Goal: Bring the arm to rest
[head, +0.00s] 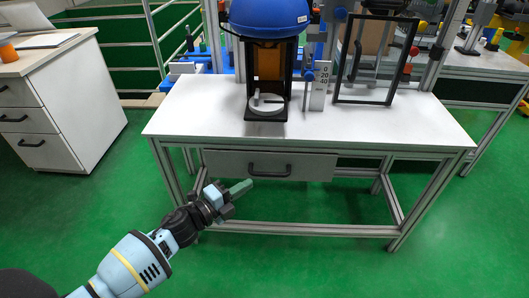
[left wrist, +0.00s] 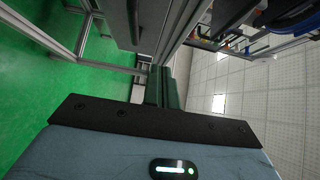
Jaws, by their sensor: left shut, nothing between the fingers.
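My left arm comes in from the lower left in the head view. Its gripper (head: 238,188) is shut and empty, in front of and below the white worktable (head: 190,110), near the drawer (head: 225,163). The green fingers (left wrist: 166,88) also show pressed together in the left wrist view. A gap of open air appears between the fingertips and the drawer handle (head: 270,170). The drawer looks closed. My right gripper is in neither view.
On the table stand a black drop-tower frame with a blue helmet (head: 268,15), a scale marker (head: 319,88) and a black-framed clear panel (head: 372,60). A white drawer cabinet (head: 60,105) stands at the left. Green floor (head: 300,265) in front of the table is clear.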

